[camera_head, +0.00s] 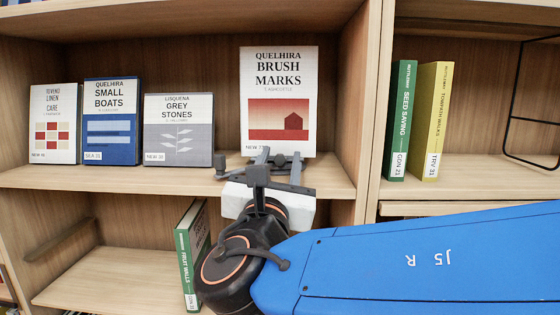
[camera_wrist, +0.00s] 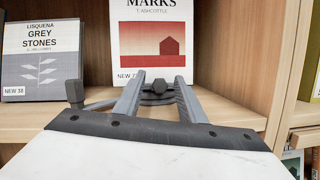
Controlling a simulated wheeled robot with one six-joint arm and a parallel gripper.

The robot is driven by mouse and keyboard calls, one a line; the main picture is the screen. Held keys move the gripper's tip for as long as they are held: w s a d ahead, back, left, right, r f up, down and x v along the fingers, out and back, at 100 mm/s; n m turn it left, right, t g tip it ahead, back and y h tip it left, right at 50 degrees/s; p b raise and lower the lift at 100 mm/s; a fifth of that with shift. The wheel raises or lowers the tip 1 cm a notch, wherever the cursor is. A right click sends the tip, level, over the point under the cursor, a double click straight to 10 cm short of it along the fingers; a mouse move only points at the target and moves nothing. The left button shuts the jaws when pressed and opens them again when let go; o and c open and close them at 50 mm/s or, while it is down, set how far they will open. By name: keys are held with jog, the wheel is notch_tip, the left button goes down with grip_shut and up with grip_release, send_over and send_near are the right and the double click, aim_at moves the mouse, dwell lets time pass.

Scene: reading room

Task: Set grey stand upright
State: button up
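The grey stand (camera_wrist: 157,88) is a small dark grey piece on the middle shelf, in front of the Brush Marks book (camera_head: 282,85). It looks low and lying down, with a bar and an upturned knobbed end (camera_wrist: 75,92) out to the left. That end also shows in the head view (camera_head: 222,172). My gripper (camera_wrist: 159,80) reaches over the shelf edge, its two grey fingers apart on either side of the stand's middle part. The fingers hide part of the stand. I cannot tell whether they touch it. In the head view my gripper (camera_head: 281,158) is partly hidden by my wrist.
Grey Stones (camera_head: 178,130), Small Boats (camera_head: 110,120) and Linen Care (camera_head: 53,122) face out to the left. A wooden divider (camera_head: 361,100) stands right of Brush Marks. Fruit Walls (camera_head: 192,250) leans on the shelf below. Shelf space before Grey Stones is free.

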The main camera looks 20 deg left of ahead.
jog(key=shift+s, duration=0.1)
jog(key=v, duration=1.7)
jog(key=shift+s, duration=0.2)
